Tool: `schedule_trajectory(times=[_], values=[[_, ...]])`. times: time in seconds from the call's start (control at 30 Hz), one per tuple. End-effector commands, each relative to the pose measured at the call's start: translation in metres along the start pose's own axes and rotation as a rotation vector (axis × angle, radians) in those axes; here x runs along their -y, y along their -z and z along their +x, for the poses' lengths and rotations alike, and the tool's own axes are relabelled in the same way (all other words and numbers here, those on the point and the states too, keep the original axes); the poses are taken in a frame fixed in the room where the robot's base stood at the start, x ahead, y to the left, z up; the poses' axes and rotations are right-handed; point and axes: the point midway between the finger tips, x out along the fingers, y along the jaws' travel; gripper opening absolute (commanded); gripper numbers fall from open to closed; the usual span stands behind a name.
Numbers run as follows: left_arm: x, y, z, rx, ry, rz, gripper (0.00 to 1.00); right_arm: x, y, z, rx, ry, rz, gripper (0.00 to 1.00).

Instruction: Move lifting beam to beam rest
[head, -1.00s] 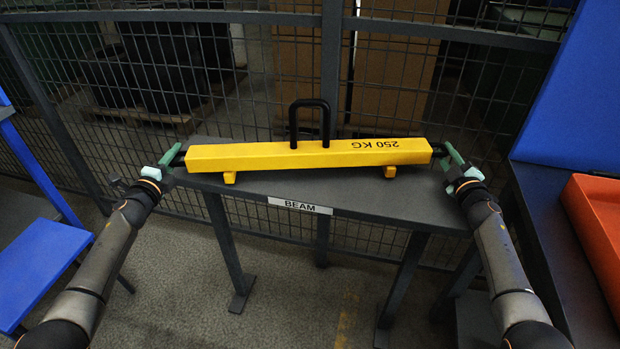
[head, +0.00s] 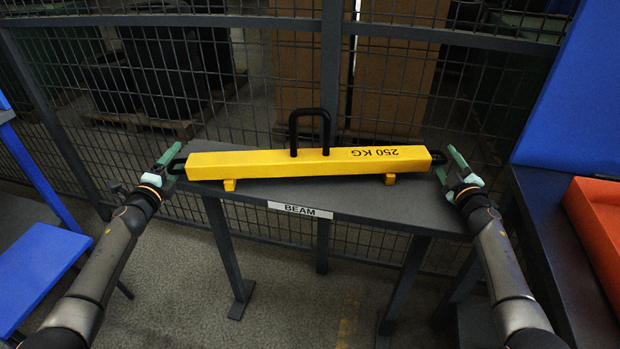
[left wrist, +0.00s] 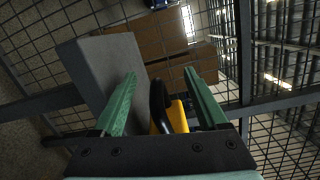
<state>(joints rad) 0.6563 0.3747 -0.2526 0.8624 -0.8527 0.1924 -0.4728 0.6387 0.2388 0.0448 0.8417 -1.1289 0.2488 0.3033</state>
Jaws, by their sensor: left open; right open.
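The yellow lifting beam (head: 310,163) lies across the grey stand (head: 290,191) labelled BEAM, with 250 KG printed on it upside down. It rests on two small yellow feet and has a black loop on top and a black handle at each end. My left gripper (head: 168,161) is open at the beam's left end. In the left wrist view, the black end handle (left wrist: 158,102) shows between its green fingers (left wrist: 161,103), with the yellow beam behind. My right gripper (head: 456,170) is open at the right end, close to the right handle; I cannot tell if it touches.
A wire mesh fence (head: 240,75) stands right behind the stand. A blue surface (head: 35,272) is at the left. At the right are a dark table (head: 545,235) with an orange bin (head: 600,225) and a blue panel (head: 585,105). Bare floor shows in front.

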Motion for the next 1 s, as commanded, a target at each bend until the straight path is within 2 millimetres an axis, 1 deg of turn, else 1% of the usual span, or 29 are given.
schedule_trajectory(times=[0.17, 0.27, 0.37, 0.57, 1.0], values=[[0.000, -0.001, -0.002, 0.001, 0.000, 0.001, 0.76, 0.000, -0.001, 0.000, 0.001, 0.000, 0.000, 0.54], [0.000, -0.002, -0.006, 0.002, 0.000, 0.004, 0.76, 0.000, 0.000, 0.000, 0.001, 0.000, 0.000, 0.54], [-0.001, -0.003, -0.015, 0.004, -0.001, 0.006, 0.76, 0.000, 0.000, 0.000, 0.001, 0.000, 0.000, 0.54], [-0.002, -0.001, -0.039, -0.001, -0.002, 0.004, 0.76, 0.000, 0.000, 0.000, 0.001, 0.000, 0.000, 0.54], [-0.002, 0.001, -0.103, -0.002, -0.002, 0.001, 0.76, 0.000, 0.000, 0.000, 0.000, 0.000, 0.000, 0.54]])
